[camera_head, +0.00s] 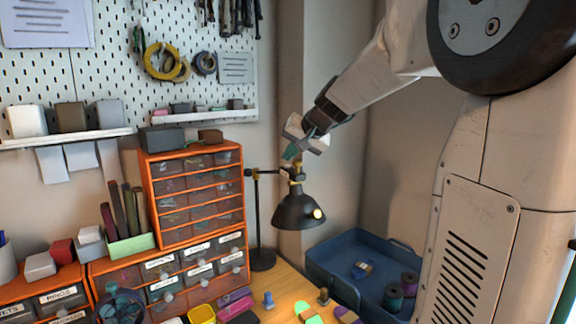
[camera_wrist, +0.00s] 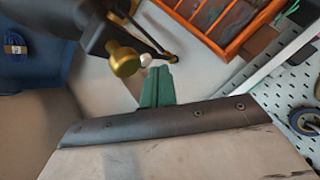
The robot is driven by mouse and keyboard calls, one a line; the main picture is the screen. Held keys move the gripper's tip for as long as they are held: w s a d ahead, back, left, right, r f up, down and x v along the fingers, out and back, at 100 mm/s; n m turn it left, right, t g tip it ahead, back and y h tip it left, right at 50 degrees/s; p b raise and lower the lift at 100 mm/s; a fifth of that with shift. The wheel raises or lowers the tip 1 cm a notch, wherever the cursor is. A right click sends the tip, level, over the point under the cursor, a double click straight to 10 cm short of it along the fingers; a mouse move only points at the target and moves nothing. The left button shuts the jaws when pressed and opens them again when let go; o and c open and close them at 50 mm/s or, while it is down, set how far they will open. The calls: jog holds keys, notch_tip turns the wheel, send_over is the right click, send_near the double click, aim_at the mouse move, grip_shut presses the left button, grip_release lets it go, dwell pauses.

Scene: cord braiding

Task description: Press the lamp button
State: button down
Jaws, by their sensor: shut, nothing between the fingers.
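The black desk lamp (camera_head: 297,208) hangs its shade downward from an arm on a dark stand. A round bright yellow spot shows on the right of its shade. My gripper (camera_head: 290,153), with green fingers, is just above the lamp head, its fingers shut and empty. In the wrist view the green fingers (camera_wrist: 161,70) point at the lamp's dark arm. A gold knob (camera_wrist: 125,62) and a small white round piece (camera_wrist: 145,60) on the lamp (camera_wrist: 75,15) lie just left of the fingertips. I cannot tell which of these is the button, or whether the fingers touch anything.
An orange drawer cabinet (camera_head: 193,150) stands left of the lamp. A blue tray (camera_head: 330,255) with spools is at the lower right. A pegboard (camera_head: 215,70) with hanging tools covers the back wall. Small items lie on the wooden table (camera_head: 285,285) below the lamp.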

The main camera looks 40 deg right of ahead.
jog(key=shift+f, duration=0.1)
jog(key=shift+f, duration=0.35)
jog(key=shift+r, duration=0.45)
notch_tip(320, 180, up, 6)
dwell(0.8)
dwell(0.3)
